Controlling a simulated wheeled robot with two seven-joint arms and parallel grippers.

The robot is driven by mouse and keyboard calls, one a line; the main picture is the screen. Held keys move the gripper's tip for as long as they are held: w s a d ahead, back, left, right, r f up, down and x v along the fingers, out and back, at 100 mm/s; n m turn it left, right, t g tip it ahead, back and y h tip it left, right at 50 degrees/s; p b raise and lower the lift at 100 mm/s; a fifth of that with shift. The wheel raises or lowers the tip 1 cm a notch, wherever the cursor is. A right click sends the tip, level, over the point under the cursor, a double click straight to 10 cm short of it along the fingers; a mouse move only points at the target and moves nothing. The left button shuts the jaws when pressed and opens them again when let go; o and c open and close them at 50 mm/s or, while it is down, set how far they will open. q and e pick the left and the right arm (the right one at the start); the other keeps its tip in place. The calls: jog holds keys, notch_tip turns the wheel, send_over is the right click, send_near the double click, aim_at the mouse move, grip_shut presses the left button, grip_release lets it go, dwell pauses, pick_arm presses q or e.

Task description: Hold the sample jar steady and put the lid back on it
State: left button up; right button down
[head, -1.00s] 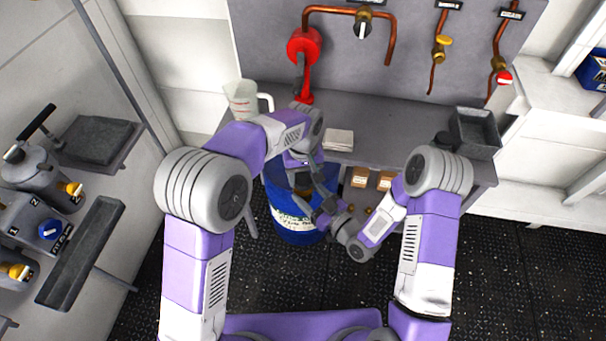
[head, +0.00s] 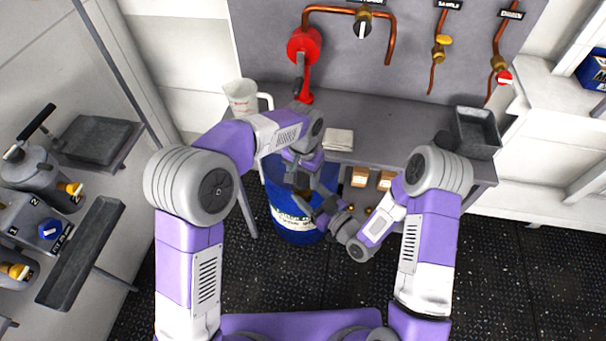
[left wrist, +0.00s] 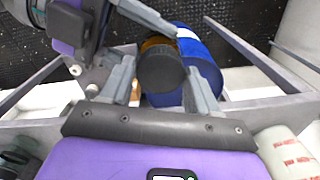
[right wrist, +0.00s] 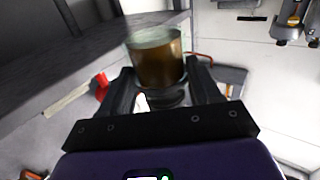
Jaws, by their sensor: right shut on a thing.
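The sample jar (left wrist: 156,42) is amber glass. In the right wrist view the jar (right wrist: 158,62) stands between the fingers of my right gripper (right wrist: 165,82), which is shut on it. A dark round lid (left wrist: 160,70) is at the jar's end facing my left gripper (left wrist: 160,75); whether it is fully seated I cannot tell. My left gripper is open, its fingers on either side of the lid with slim gaps. In the head view my left gripper (head: 305,182) and right gripper (head: 330,208) meet in front of the bench, the jar mostly hidden there.
A blue drum (head: 292,225) stands just below and behind the grippers. The grey bench (head: 390,125) carries a white jug (head: 241,98), a folded cloth (head: 338,139) and a dark tray (head: 476,130). The dark studded floor in front is clear.

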pick_arm(q)
jog(key=o, duration=0.4)
jog(key=shift+c, duration=0.2)
notch_tip(320, 180, up, 12)
jog(key=shift+f, duration=0.1)
dwell(0.5)
